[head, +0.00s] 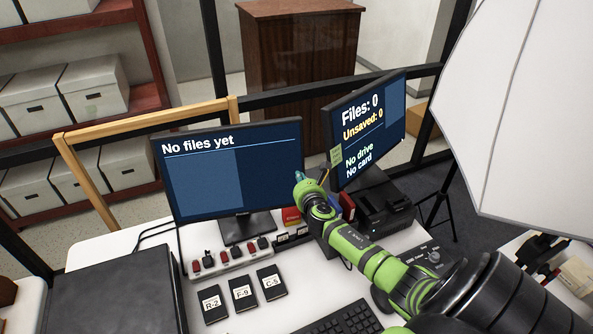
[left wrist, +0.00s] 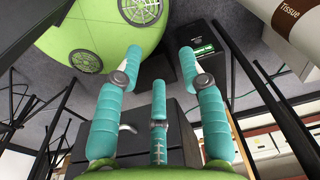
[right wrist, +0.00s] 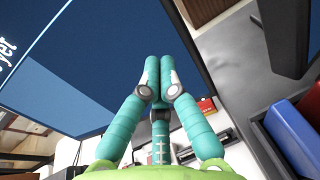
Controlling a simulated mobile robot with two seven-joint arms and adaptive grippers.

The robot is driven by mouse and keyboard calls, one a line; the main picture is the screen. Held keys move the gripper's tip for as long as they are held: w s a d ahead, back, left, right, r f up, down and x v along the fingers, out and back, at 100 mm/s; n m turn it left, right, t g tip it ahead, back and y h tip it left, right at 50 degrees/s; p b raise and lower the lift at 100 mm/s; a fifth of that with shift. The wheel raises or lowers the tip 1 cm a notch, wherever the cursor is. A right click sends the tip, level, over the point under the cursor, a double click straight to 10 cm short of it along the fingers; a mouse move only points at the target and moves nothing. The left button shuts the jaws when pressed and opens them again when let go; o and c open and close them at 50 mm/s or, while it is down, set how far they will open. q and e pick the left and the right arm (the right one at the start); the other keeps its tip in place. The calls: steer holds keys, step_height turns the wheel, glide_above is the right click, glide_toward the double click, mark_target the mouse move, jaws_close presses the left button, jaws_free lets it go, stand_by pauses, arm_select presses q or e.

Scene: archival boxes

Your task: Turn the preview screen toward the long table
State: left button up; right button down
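Two dark screens stand on the white desk. The left screen (head: 230,175) reads "No files yet" and faces me; the right screen (head: 368,120) reads "Files: 0" and is angled to the left. Neither is labelled as the preview screen. My right gripper (head: 302,182) is at the lower right edge of the left screen. In the right wrist view its teal fingers (right wrist: 160,65) are together with nothing visible between them, overlapping the blue screen face (right wrist: 110,60); contact is unclear. My left gripper (left wrist: 163,65) is open and empty, out of the head view.
Labelled black drives (head: 243,292), a strip of plugs (head: 230,257), a keyboard (head: 340,318) and a black dock (head: 383,210) occupy the desk. A wooden frame (head: 85,180) stands behind the left screen. A large white panel (head: 525,110) is at the right.

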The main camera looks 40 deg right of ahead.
mark_target(294, 165)
steer(key=b+x, duration=0.1)
steer(key=x, duration=0.2)
steer(key=shift+w+d, duration=0.1)
steer(key=shift+w, duration=0.15)
steer(key=shift+w+d+f, duration=0.2)
steer(key=shift+w+d, duration=0.1)
steer(key=shift+w, duration=0.3)
steer(key=shift+w+d+b, duration=0.1)
steer(key=shift+w+b, duration=0.1)
steer(key=shift+b, duration=0.1)
arm_select(q)
steer(key=shift+w+d+f, duration=0.35)
steer(key=shift+w+f, duration=0.25)
steer(key=shift+f, duration=0.25)
steer(key=shift+s, duration=0.2)
arm_select(e)
steer(key=shift+s, duration=0.1)
